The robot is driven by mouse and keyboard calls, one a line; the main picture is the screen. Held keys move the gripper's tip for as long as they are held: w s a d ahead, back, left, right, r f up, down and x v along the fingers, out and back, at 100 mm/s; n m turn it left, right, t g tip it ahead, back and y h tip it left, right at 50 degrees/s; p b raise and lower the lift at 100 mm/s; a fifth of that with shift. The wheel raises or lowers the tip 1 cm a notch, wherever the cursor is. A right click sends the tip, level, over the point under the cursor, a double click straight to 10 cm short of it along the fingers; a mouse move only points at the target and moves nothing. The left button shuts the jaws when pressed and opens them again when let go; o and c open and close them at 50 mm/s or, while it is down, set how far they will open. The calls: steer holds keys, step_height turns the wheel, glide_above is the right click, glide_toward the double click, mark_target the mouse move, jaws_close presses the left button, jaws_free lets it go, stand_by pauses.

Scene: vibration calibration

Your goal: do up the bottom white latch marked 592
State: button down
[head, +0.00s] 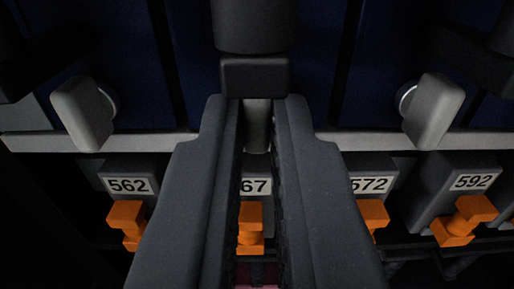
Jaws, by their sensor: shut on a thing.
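My gripper (257,108) reaches up from the bottom centre with two long dark fingers. It is shut on a narrow pale grey piece (257,128) that shows between the fingertips; the fingers hide most of its sides, so I cannot tell its full shape. The label 592 (472,182) is on a grey block at the right, to the right of my gripper. A white latch (433,110) stands tilted above and left of that label. I cannot tell whether that latch or the held piece belongs to 592.
Another white latch (83,112) is tilted at the left. A pale rail (375,141) runs across. Below are orange pieces (465,220) and labels 562 (128,185), a partly hidden one ending in 67 (256,186), and 572 (370,185). A black cylindrical part (255,25) is straight above the fingertips.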

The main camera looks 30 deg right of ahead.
stand_by(0.4)
steer(key=c, duration=1.8)
jaws_free()
steer(key=shift+f+p+v, duration=0.1)
steer(key=shift+p+v, duration=0.3)
steer(key=shift+v, duration=2.9)
steer(key=shift+f+p+v, duration=0.15)
steer(key=shift+p+v, duration=0.25)
steer(key=shift+v, duration=2.95)
steer(key=shift+s+a+r, duration=0.15)
steer(key=shift+s, duration=0.05)
